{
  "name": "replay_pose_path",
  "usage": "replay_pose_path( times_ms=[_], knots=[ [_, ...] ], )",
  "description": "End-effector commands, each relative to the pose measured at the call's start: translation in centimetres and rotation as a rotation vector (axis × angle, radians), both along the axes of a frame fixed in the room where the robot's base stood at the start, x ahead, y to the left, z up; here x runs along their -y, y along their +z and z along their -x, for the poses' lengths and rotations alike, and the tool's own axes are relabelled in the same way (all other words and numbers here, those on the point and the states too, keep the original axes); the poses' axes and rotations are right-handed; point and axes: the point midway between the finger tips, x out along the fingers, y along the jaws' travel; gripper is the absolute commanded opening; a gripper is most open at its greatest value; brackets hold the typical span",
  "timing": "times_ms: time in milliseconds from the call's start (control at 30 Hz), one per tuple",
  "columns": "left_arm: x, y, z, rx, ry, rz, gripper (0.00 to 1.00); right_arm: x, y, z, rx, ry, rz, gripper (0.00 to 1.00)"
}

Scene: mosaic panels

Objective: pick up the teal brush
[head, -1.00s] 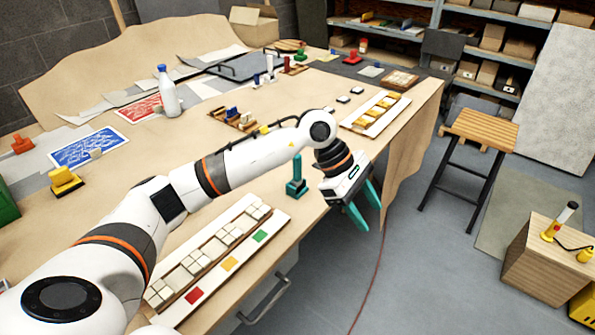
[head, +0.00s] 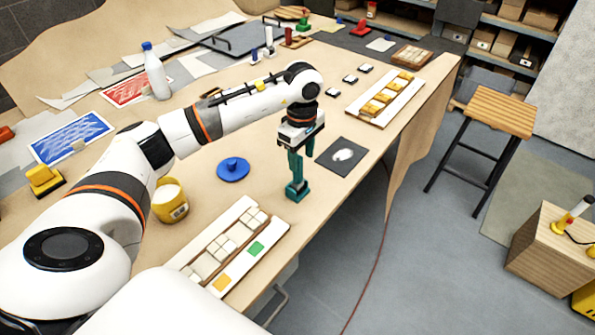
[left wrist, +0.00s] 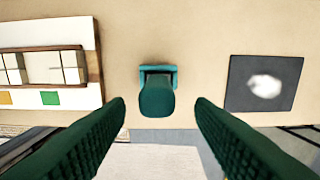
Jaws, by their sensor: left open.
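The teal brush (head: 297,191) stands upright near the table's front edge, with a rectangular base and a raised handle. My left gripper (head: 301,160) hangs above it, fingers pointing down, partly overlapping its handle in the head view. In the left wrist view, the brush (left wrist: 157,97) shows in the middle, just beyond and between the spread fingertips (left wrist: 160,104). Bare gaps show on both sides of the handle, so the left gripper is open and holds nothing. My right gripper is not in view.
A white tile panel (head: 262,243) lies left of the brush and a dark square with a white patch (head: 330,164) lies right. A blue disc (head: 233,169) and a yellow cup (head: 170,204) are behind and left. The table edge is close in front.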

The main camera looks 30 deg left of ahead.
Motion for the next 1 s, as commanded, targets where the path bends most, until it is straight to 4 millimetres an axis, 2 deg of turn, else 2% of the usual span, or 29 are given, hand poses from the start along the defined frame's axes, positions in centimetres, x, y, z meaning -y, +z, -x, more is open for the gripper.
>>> replay_pose_path(
  times_ms=[133,300,467,667,700,1000],
  knots=[
    [-0.3,-1.1,0.2,-0.004,0.001,0.000,0.49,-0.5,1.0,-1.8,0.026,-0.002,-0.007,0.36],
    [-0.8,-3.7,0.5,-0.005,0.000,0.002,0.49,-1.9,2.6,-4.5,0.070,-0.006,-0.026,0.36],
    [-0.8,-5.2,0.4,-0.002,0.000,0.001,0.49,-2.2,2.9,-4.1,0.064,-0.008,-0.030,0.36],
    [-0.8,-5.4,0.4,0.001,-0.001,0.001,0.49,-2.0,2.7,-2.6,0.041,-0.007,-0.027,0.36],
    [-0.8,-5.4,0.4,0.001,-0.001,0.001,0.47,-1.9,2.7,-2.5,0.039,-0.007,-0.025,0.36],
    [-0.8,-5.4,0.4,0.000,-0.001,0.001,0.01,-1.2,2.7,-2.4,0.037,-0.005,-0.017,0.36]
  ],
)
